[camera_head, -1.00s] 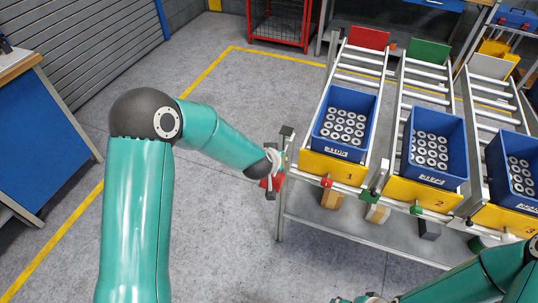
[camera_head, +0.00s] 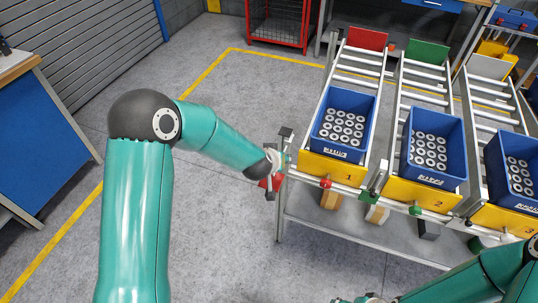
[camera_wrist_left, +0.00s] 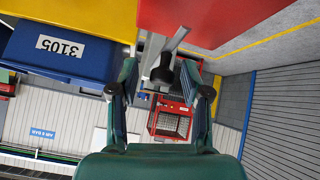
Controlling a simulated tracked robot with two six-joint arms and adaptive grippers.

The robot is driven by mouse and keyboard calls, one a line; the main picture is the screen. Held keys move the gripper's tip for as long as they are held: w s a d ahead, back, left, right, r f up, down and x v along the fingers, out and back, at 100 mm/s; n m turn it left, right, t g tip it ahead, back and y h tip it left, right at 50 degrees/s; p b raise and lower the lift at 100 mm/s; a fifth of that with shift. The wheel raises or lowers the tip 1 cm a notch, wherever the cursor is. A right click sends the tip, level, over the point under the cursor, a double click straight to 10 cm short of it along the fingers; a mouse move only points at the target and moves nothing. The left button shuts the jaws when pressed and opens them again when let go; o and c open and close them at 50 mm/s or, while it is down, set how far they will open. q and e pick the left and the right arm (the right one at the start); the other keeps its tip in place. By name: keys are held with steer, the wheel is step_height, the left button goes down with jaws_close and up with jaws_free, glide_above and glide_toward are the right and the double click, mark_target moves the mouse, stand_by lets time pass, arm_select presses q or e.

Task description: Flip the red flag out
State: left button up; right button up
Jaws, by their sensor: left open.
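A red flag (camera_head: 276,183) shows at the left front corner of the rack, partly hidden by my left gripper (camera_head: 280,160). In the left wrist view the red flag (camera_wrist_left: 220,20) is a large flat plate across the top. There my left gripper (camera_wrist_left: 163,92) is open, its two fingers apart. A grey rod with a dark knob (camera_wrist_left: 163,70) shows between the fingertips; I cannot tell whether they touch it. My right gripper (camera_head: 360,299) is mostly cut off at the bottom edge of the head view.
The rack has three roller lanes with yellow numbered fronts, each holding a blue bin (camera_head: 344,118) of grey rings. Open floor (camera_head: 225,250) lies left of the rack.

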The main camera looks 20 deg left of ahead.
arm_select(q)
steer(key=v, duration=1.2)
